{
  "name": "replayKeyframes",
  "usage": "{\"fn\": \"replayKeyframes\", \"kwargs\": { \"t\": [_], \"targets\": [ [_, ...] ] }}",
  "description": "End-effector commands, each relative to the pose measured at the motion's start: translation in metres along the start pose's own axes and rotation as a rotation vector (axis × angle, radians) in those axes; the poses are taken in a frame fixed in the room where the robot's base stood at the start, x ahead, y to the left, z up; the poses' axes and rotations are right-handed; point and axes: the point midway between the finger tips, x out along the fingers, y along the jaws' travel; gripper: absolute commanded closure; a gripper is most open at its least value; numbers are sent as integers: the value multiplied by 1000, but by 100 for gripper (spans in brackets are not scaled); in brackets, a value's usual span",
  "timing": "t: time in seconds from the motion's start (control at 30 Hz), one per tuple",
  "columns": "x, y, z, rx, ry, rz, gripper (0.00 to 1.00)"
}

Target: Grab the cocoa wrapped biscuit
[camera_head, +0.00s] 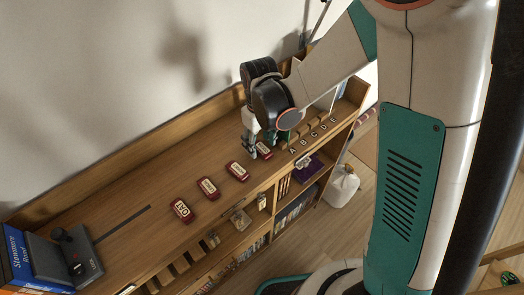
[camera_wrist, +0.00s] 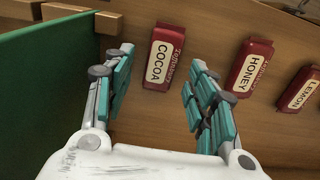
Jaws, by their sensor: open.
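The cocoa wrapped biscuit (camera_wrist: 162,58) is a dark red packet with a cream label reading COCOA. In the wrist view it lies on the wooden shelf top, ahead of and between my open fingers. My gripper (camera_wrist: 157,92) is open and empty, with one teal-padded finger on each side. In the head view my gripper (camera_head: 251,147) points down at the shelf top beside the red packet (camera_head: 264,150) nearest the lettered slots. I cannot tell whether the fingers touch the packet.
Similar red packets marked HONEY (camera_wrist: 249,68) and LEMON (camera_wrist: 299,90) lie to the right in the wrist view. A green panel (camera_wrist: 50,80) stands close on the left. In the head view, blue books (camera_head: 35,262) and a dark device (camera_head: 78,255) sit at the shelf's far left.

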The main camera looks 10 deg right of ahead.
Motion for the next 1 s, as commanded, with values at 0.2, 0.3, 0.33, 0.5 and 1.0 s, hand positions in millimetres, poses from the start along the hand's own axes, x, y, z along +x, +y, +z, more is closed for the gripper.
{"fn": "replayKeyframes", "kwargs": {
  "t": [0.2,0.3,0.33,0.5,1.0],
  "targets": [
    [11,0,0,0,0,0,48],
    [10,0,0,0,0,0,48],
    [10,0,0,0,0,0,48],
    [10,0,0,0,0,0,82],
    [6,0,0,0,0,0,86]
  ]
}}
